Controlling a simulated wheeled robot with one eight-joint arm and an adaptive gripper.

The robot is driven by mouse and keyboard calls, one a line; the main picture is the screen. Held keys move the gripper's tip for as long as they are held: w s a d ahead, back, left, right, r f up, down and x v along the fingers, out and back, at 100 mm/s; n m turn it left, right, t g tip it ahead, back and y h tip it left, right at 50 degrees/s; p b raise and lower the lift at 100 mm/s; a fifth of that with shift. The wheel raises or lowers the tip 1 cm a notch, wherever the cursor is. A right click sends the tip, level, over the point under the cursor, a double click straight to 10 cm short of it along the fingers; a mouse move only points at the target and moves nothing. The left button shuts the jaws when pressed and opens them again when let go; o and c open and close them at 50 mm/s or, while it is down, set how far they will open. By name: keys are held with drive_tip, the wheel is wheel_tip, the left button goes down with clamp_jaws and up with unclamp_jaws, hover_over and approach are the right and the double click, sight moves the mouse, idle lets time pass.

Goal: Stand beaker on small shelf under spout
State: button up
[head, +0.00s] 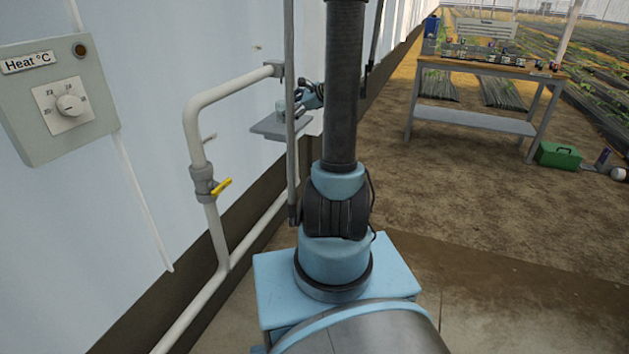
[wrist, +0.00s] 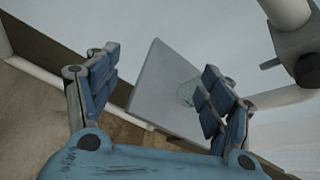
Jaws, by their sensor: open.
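A small clear beaker (head: 281,107) is on the grey shelf (head: 268,128) by the wall and looks upright. The pipe's end, the spout (head: 275,69), is above it in the head view. My gripper (head: 304,97) is at the shelf's right side, partly hidden by my arm. In the wrist view my gripper (wrist: 161,62) is open, its blue fingers spread wide. The shelf (wrist: 160,95) shows between them. The beaker (wrist: 187,92) is faint beside the right finger, which covers part of it. I cannot tell whether they touch.
A white pipe (head: 195,130) with a yellow valve lever (head: 221,187) runs along the wall left of my arm. A heat control box (head: 60,100) hangs at far left. A workbench (head: 480,75) and a green toolbox (head: 558,155) stand at right. The floor between is clear.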

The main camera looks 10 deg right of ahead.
drive_tip(key=s+a+n+g+h, duration=0.1)
drive_tip(key=s+a+n, duration=0.15)
drive_tip(key=s, duration=0.35)
drive_tip(key=s+a+n+g+h, duration=0.1)
drive_tip(key=s+a+n+g, duration=0.1)
drive_tip(key=s+n, duration=0.3)
drive_tip(key=s+d+f+n+g+h, duration=0.1)
drive_tip(key=s+f+n+h, duration=0.1)
drive_tip(key=s, duration=0.7)
drive_tip(key=s+d+f+n+g+h, duration=0.1)
drive_tip(key=s+d+f+n+h, duration=0.1)
drive_tip(key=s+n, duration=0.5)
drive_tip(key=s+d+f+n+g+h, duration=0.1)
drive_tip(key=s+f+n+h, duration=0.2)
drive_tip(key=s, duration=0.9)
drive_tip(key=shift+d+f+n, duration=0.4)
drive_tip(key=shift+f+n, duration=0.35)
drive_tip(key=shift+f, duration=0.05)
drive_tip(key=shift+w+f, duration=0.2)
drive_tip(key=shift+w, duration=0.25)
